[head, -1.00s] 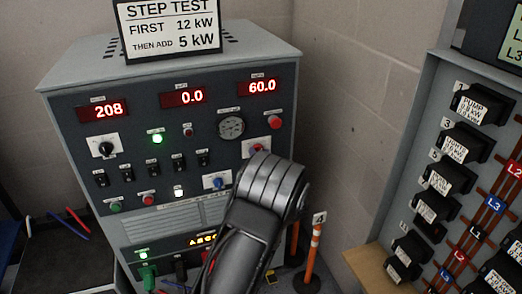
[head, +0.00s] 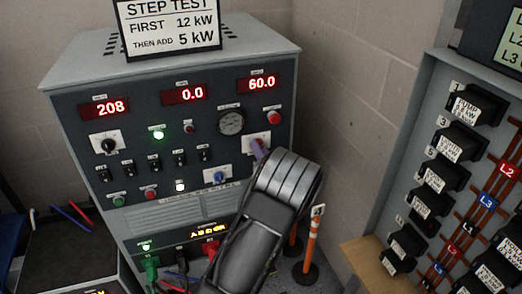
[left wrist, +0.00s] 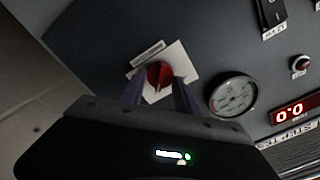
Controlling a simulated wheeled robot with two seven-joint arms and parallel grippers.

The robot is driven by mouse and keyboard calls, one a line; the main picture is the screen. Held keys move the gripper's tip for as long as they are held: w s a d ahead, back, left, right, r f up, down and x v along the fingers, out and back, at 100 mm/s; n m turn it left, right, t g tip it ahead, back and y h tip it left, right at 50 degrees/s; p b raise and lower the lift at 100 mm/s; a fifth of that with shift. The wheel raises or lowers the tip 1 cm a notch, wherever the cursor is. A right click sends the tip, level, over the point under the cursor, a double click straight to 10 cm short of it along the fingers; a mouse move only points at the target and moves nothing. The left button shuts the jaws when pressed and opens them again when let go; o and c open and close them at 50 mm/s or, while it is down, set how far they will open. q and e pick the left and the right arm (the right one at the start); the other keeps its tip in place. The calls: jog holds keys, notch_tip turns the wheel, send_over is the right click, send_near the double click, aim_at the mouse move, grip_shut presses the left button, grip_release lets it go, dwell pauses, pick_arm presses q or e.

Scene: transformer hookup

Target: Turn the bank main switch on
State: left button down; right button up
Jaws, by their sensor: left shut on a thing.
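The red rotary switch (left wrist: 160,76) sits on a white square plate (head: 256,141) at the right of the grey load bank's front panel. My left gripper (left wrist: 160,92) is shut on this red knob, with one purple finger on each side of it in the left wrist view. In the head view, the left arm comes up in front of the panel, and a purple finger of the left gripper (head: 258,150) covers most of the knob. The lettering by the knob is too small to read. My right gripper is out of view.
A round gauge (head: 231,121) and a red button (head: 274,117) sit close above the knob. A blue knob (head: 218,177) sits below left. Red readouts show 208, 0.0 and 60.0. A breaker panel (head: 392,150) stands at right, and an orange-white post (head: 311,245) stands between.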

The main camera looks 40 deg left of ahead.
pick_arm(q)
jog(key=c, duration=0.9)
grip_release()
jog(key=b+v, duration=0.1)
jog(key=v, duration=0.6)
jog(key=shift+s+d, duration=0.2)
jog(key=shift+d, duration=0.2)
